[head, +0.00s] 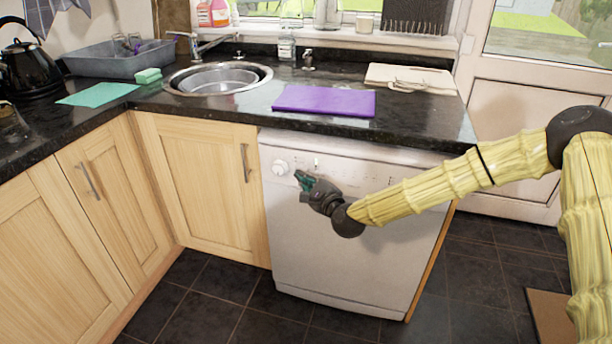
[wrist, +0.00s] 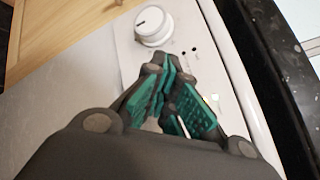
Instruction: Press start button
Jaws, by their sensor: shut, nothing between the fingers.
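The white dishwasher (head: 345,265) stands under the counter, with a control panel along its top edge. A round white knob (head: 280,168) is at the panel's left end; it also shows at the top of the wrist view (wrist: 153,25). My gripper (head: 301,179), with green finger pads, is in front of the panel, just right of and below the knob. In the wrist view my gripper (wrist: 164,72) is shut and empty, its tips near the panel. Small dark dots (wrist: 189,51) and a pale yellowish spot (wrist: 211,100) lie on the panel. I cannot tell which mark is the start button, or whether the fingertips touch the panel.
The dark granite counter (head: 235,117) overhangs the dishwasher. Wooden cupboards (head: 205,190) stand left. The tiled floor in front is clear.

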